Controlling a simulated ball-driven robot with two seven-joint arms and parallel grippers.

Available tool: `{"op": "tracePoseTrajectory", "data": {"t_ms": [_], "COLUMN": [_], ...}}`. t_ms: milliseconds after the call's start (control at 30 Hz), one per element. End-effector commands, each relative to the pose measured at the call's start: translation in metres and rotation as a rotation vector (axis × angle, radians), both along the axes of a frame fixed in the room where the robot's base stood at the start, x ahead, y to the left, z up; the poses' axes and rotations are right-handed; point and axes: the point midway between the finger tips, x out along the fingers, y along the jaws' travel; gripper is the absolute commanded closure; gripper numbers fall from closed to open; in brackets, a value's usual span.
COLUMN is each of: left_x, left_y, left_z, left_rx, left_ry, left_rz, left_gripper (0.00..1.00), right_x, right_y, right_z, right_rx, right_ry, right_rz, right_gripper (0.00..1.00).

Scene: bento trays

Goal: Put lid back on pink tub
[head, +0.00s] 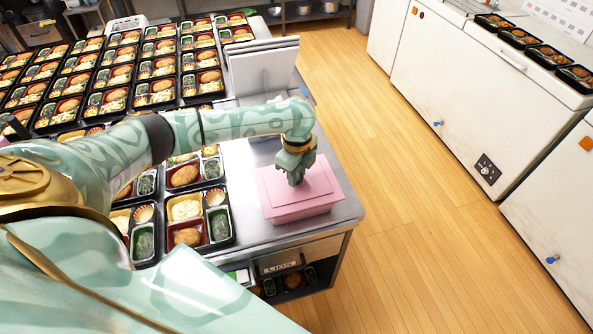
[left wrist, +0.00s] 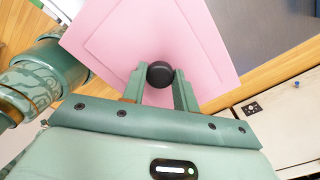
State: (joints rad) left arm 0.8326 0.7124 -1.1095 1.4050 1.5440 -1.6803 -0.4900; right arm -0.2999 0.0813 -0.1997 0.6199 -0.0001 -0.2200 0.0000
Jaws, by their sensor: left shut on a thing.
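The pink tub (head: 302,211) stands near the front right corner of the steel table. Its pink lid (head: 322,180) is over the tub's top, roughly lined up with it; I cannot tell whether it is fully seated. My left gripper (head: 296,178) points down at the lid's middle and hides the knob in the head view. In the left wrist view, the gripper (left wrist: 160,82) is shut on the lid's round black knob (left wrist: 160,73), one finger on each side. The lid (left wrist: 110,40) fills much of that view and hides the tub. My right gripper does not show.
Filled bento trays (head: 187,237) lie left of the tub, with many more rows behind. A stack of grey-white panels (head: 262,68) stands at the table's back right. Bare steel tabletop (head: 245,165) surrounds the tub. The table edge is close on its right, with open wooden floor (head: 420,200) beyond.

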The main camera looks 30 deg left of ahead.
Motion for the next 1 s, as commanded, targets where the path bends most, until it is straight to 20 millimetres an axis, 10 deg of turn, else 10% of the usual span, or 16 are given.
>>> {"op": "tracePoseTrajectory", "data": {"t_ms": [467,500,567,767,833,1000], "left_x": [-0.0002,-0.0002,-0.0002,-0.0002,-0.0003,-0.0003], "left_y": [0.0002,0.0002,0.0003,0.0003,0.0003,0.0004], "left_z": [-0.0007,-0.0007,-0.0007,-0.0007,-0.0008,-0.0007], "left_rx": [0.001,0.0,0.0,0.001,0.001,0.001], "left_ry": [0.001,0.001,0.001,0.001,0.001,0.001], "left_rz": [0.0,0.0,0.0,0.0,0.0,0.0], "left_gripper": [0.97,0.6,0.45,0.45,0.26,0.23], "right_x": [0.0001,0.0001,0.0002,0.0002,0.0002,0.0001], "right_y": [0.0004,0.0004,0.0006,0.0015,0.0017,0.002], "right_z": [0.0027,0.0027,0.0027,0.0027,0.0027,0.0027], "right_rx": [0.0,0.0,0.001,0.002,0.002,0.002], "right_ry": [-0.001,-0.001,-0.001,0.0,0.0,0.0], "right_rz": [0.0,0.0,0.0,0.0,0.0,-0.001], "right_gripper": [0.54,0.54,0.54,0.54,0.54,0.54]}}
